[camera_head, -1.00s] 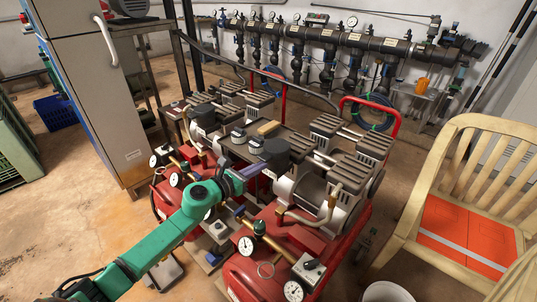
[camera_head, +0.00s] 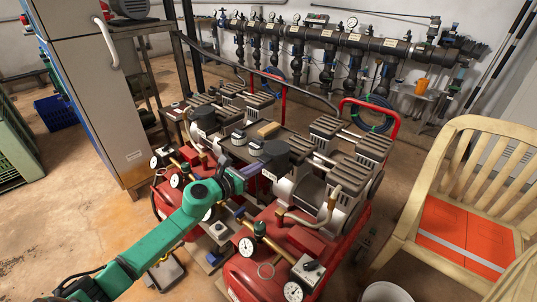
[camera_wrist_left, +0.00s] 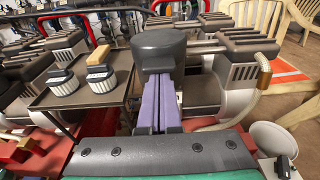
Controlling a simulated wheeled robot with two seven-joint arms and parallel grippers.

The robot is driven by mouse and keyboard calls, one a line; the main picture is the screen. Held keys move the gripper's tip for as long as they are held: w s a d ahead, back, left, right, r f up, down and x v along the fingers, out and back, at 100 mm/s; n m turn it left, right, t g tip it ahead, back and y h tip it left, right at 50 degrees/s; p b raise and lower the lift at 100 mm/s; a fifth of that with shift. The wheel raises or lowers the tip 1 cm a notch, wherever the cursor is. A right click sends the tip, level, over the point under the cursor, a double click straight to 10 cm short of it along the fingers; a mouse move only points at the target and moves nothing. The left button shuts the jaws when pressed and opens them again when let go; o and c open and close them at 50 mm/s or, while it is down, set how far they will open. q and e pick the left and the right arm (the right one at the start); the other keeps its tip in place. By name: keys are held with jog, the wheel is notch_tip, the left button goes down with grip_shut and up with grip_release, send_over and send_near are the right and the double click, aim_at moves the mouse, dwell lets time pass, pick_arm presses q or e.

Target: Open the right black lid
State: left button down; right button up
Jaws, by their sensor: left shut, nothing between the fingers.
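The right black lid (camera_head: 274,149) is a dark grey, rounded cap at the near compressor in the head view. It stands large at the top centre of the left wrist view (camera_wrist_left: 158,42). My left gripper (camera_head: 258,169) reaches it from the left and front. Its two purple fingers (camera_wrist_left: 161,82) lie together, with nothing held between them, and their tips are at the lid's lower near side. I cannot tell whether they touch it. The lid hides what lies behind it. My right gripper is not in view.
Red tanks with gauges (camera_head: 246,247) lie below. A cream chair (camera_head: 467,165) stands at right.

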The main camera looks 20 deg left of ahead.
aim_at(270, 151)
pick_arm(q)
jog(key=shift+w+r+p, duration=0.2)
jog(key=shift+r+p, duration=1.2)
jog(key=shift+r, duration=0.35)
jog(key=shift+w+d+r+p, duration=0.3)
jog(key=shift+w+r+p, duration=0.4)
jog(key=shift+r+p, duration=0.15)
jog(key=shift+w+d+r+p, duration=0.25)
jog(key=shift+w+r+p, duration=0.45)
jog(key=shift+r, duration=0.15)
jog(key=shift+w+d+r+p, duration=0.25)
jog(key=shift+w+r, duration=0.1)
jog(key=shift+w, duration=0.35)
jog(key=shift+w+d+r+p, duration=0.15)
jog(key=shift+w+d+r, duration=0.15)
jog(key=shift+w, duration=0.4)
jog(key=shift+w+d+r+p, duration=0.2)
jog(key=shift+w+r, duration=0.15)
jog(key=shift+w, duration=0.5)
